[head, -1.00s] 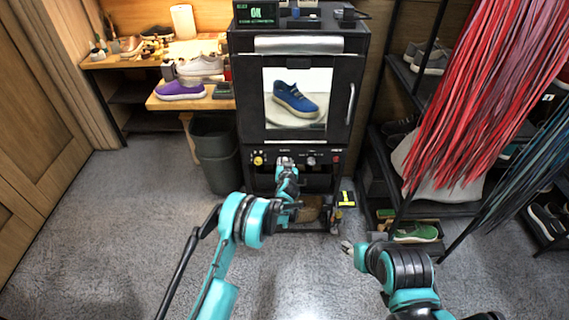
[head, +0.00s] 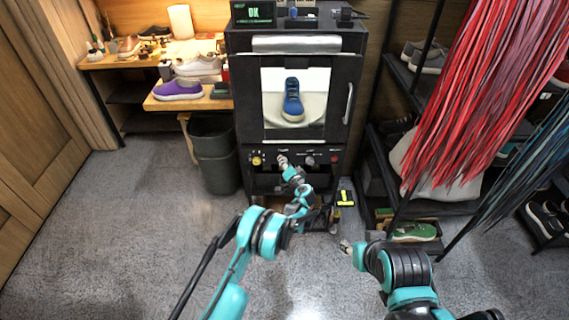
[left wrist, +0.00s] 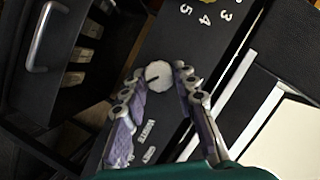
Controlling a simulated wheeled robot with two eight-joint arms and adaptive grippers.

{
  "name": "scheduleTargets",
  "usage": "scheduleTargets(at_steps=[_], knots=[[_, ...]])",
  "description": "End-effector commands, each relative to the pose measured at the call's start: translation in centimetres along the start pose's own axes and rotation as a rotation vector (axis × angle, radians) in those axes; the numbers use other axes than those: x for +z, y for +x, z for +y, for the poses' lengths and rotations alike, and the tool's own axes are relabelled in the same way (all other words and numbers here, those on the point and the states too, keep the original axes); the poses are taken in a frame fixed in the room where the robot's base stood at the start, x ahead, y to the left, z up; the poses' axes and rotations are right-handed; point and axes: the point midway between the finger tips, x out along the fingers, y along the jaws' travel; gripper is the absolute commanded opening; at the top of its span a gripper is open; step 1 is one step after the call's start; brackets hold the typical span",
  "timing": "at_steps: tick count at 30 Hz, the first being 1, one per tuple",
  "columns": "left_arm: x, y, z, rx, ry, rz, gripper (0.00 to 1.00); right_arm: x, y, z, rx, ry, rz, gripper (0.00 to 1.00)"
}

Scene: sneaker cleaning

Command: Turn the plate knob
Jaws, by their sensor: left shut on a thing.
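The plate knob (left wrist: 159,75) is a pale round dial with a dark pointer line on the black control panel, seen in the left wrist view. My left gripper (left wrist: 160,80) has its two fingers on either side of the knob and is shut on it.
A yellow knob (head: 257,161), a grey knob (head: 310,160) and a red button (head: 334,159) share the panel. A grey bin (head: 215,150) stands left of the machine. Red strips (head: 480,90) hang at the right before shoe shelves. The floor at front left is clear.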

Motion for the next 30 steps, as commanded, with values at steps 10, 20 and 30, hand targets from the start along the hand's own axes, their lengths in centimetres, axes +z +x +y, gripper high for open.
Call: scheduleTargets(at_steps=[10, 20, 30], knots=[[0.07, 0.02, 0.07, -0.016, 0.038, -0.001, 0.00, 0.00, 0.00, 0.00, 0.000, 0.000, 0.000, 0.40], [0.08, 0.02, 0.08, -0.015, 0.037, -0.001, 0.41, 0.00, 0.01, 0.00, 0.000, 0.000, 0.000, 0.40], [0.02, -0.07, 0.07, -0.015, 0.037, 0.000, 0.49, 0.00, 0.00, 0.00, 0.000, 0.000, 0.000, 0.40]])
